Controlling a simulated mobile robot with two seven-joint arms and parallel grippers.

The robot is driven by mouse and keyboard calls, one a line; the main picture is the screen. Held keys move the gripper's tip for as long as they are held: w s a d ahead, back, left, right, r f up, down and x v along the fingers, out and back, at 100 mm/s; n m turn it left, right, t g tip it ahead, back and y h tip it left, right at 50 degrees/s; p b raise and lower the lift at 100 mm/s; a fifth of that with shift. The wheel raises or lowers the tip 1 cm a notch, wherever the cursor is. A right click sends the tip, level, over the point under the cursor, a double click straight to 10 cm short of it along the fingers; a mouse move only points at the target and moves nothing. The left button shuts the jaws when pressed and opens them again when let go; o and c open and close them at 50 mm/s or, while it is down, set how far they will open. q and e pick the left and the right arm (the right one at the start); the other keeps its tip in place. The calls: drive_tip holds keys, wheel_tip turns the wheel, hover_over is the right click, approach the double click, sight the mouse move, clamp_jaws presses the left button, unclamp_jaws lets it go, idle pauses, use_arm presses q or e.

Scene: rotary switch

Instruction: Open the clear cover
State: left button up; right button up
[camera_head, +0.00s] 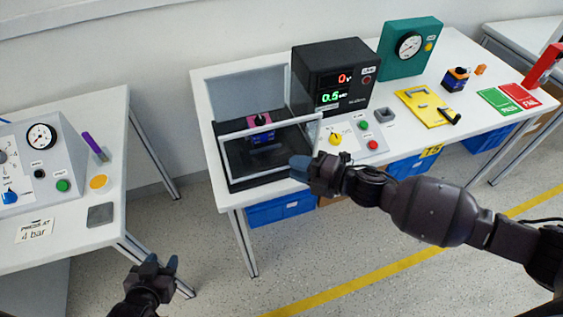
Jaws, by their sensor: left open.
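The clear cover (245,95) belongs to a black-based fixture on the middle table. It has see-through panes and pale frame edges, and one pane stands up at the back. I cannot tell exactly how far it is open. Inside the fixture sits a small blue and pink part (262,136). My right gripper (302,166) is at the front right corner of the fixture, close to the pale frame. I cannot tell whether it touches it or whether its fingers are apart. My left gripper (164,264) is open and empty, low over the floor between the tables.
Right of the fixture stand a black meter box (334,78), a button panel (352,138), a teal gauge box (410,46) and a yellow plate (426,107). A left table (110,205) holds a gauge panel. Blue bins sit below the middle table.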

sight(285, 164)
drive_tip(key=shift+x, duration=2.25)
clamp_jaws()
